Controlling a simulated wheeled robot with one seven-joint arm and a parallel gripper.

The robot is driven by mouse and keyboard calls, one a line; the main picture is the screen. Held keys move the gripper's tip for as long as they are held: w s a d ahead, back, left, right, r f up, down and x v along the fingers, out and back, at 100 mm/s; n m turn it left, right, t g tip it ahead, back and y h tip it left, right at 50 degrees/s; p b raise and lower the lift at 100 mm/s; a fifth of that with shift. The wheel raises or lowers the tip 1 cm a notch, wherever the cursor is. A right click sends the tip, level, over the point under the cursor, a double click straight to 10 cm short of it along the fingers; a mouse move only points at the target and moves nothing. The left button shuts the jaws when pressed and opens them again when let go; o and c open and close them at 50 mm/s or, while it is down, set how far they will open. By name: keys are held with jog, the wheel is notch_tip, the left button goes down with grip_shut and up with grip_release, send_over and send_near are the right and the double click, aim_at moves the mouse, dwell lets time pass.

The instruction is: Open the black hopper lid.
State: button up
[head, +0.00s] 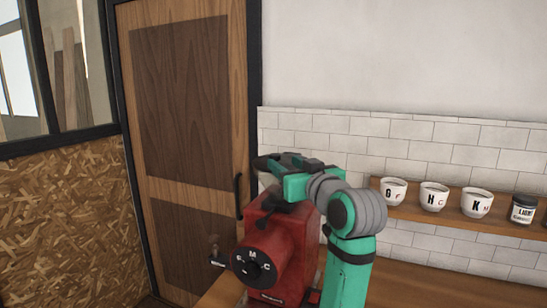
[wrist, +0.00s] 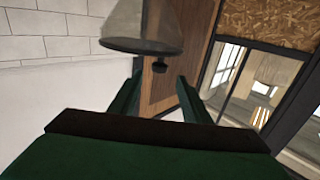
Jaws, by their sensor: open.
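The red grinder (head: 275,245) stands on the wooden counter in the head view, with a black dial on its front. Its clear hopper is mostly hidden there behind my gripper (head: 264,162). In the wrist view the hopper (wrist: 145,18) appears upside down as a smoky cone, with the dark lid (wrist: 140,47) across its wide end and a small black knob (wrist: 160,66) on the lid. My gripper (wrist: 158,90) is open there, its two green fingers apart. The knob shows between and just beyond the fingertips, with no contact visible. The lid looks seated on the hopper.
A wooden shelf (head: 400,207) at the right holds lettered white cups (head: 434,196) and a dark jar (head: 523,208). A wooden door (head: 185,120) is behind the grinder, and white tiles (head: 400,140) line the wall. Bare counter (head: 400,285) shows right of my arm.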

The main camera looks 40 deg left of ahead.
aim_at(277, 157)
jog(key=x, duration=0.8)
jog(key=shift+w, duration=0.15)
jog(key=shift+c, duration=0.5)
grip_shut()
